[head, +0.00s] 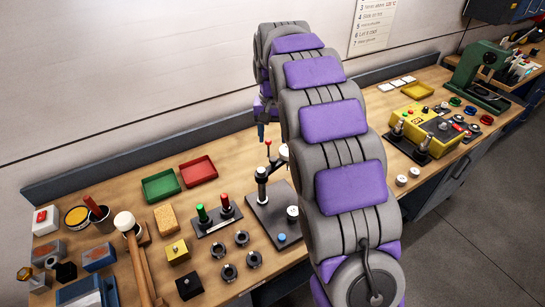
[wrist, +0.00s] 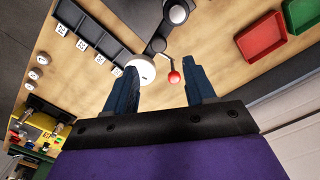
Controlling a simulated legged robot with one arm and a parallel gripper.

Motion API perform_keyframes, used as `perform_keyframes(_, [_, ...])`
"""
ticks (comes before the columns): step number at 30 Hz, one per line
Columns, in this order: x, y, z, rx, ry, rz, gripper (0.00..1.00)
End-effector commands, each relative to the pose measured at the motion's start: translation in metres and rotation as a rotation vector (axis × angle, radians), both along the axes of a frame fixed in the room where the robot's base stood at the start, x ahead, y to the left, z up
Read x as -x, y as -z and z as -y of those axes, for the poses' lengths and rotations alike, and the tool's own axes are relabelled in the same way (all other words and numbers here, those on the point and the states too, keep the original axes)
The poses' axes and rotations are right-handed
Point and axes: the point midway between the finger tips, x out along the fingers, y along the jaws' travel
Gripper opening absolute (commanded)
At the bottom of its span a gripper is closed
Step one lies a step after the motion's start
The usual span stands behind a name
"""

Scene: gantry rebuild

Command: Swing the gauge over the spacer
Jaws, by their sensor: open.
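The gauge's white round dial (wrist: 141,70) sits on a dark jointed arm (wrist: 157,45) in the wrist view; a thin lever with a red ball (wrist: 173,77) sticks out beside it. In the head view the red ball (head: 267,143) and the post (head: 262,185) rise over a dark base plate (head: 262,218). A small blue disc (head: 282,238) and a pale round piece (head: 292,211) are on the plate; I cannot tell which is the spacer. My gripper (wrist: 162,84) is open, with dial and ball showing between its fingers. In the head view its tip (head: 261,131) is above and behind the post.
Red (head: 198,171) and green (head: 161,185) trays lie left of the stand. A block with green and red handles (head: 217,216) and several dark rings are near the plate. A mallet (head: 133,240) lies further left. A yellow box (head: 424,129) stands right of my arm.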

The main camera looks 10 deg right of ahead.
Motion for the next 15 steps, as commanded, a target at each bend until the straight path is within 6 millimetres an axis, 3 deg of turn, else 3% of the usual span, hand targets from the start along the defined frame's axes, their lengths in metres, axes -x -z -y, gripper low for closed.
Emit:
perform_keyframes(6, [0.0,0.045,0.0,0.0,0.001,-0.002,0.55])
perform_keyframes(15, [0.001,0.082,0.0,0.0,0.001,-0.002,0.55])
